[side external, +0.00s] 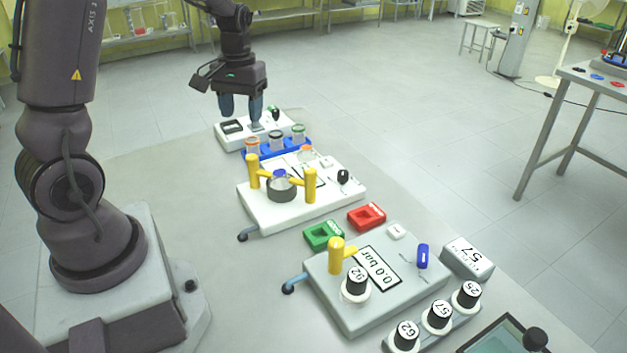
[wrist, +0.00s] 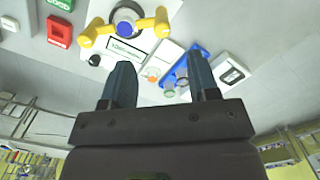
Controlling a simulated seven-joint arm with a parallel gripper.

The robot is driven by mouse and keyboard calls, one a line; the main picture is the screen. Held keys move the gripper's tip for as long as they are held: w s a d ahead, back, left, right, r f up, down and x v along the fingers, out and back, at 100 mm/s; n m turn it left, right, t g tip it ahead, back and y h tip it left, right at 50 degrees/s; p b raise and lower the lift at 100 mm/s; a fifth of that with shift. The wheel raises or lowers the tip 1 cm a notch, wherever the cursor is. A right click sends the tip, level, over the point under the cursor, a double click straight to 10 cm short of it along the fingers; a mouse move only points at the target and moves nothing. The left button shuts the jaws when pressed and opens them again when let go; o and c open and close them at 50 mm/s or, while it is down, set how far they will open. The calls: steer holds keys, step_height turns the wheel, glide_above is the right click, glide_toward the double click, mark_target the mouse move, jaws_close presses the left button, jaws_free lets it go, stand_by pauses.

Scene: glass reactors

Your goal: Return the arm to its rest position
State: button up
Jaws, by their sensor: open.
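My gripper (side external: 241,104) hangs at the far end of the table (side external: 165,190), fingers down, above the rear white device with a small display (side external: 232,127). In the wrist view my gripper (wrist: 162,85) shows two dark blue fingers spread apart with nothing held between them. My arm reaches out from its base at the left to the back of the table. Whether the fingertips touch the rear device cannot be told.
A blue rack with jars (side external: 277,146) stands just in front of the gripper. Nearer are a white reactor station (side external: 310,208) with yellow handles, green (side external: 323,235) and red (side external: 367,216) blocks, a grey pressure station (side external: 345,310) and black-capped weights (side external: 438,316). Air above the table is clear.

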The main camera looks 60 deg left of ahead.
steer(key=s+d+r+m+t, duration=0.3)
steer(key=s+d+r+m, duration=0.1)
steer(key=d, duration=0.6)
steer(key=s+d+r+m+t, duration=0.3)
steer(key=s+d+r+m, duration=0.1)
steer(key=d+r, duration=0.5)
steer(key=shift+s+d+r, duration=0.25)
steer(key=shift+s+d, duration=0.6)
stand_by(0.6)
